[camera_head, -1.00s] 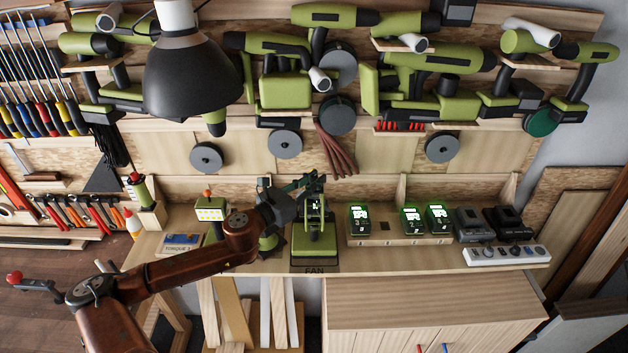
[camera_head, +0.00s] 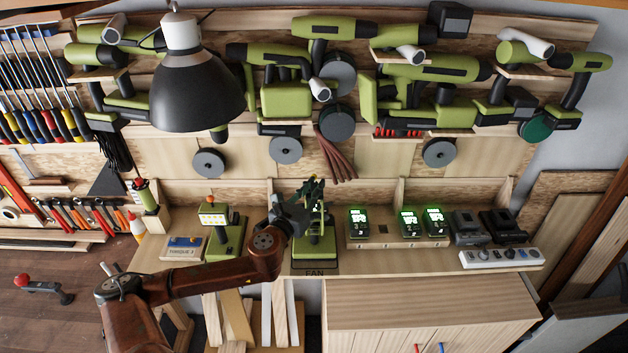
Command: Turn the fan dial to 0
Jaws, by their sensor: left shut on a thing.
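The green fan (camera_head: 316,252) stands on the workbench shelf above a dark label reading FAN. My left arm comes in from the lower left, and my left gripper (camera_head: 312,190) is at the upper part of the fan, shut on a part there. The gripper and wrist cover much of the fan's head. The dial and its number cannot be made out at this size. My right gripper is not in view.
Lit chargers (camera_head: 410,224) stand to the right, with a white power strip (camera_head: 500,257) further right. A large black lamp shade (camera_head: 195,90) hangs at upper left.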

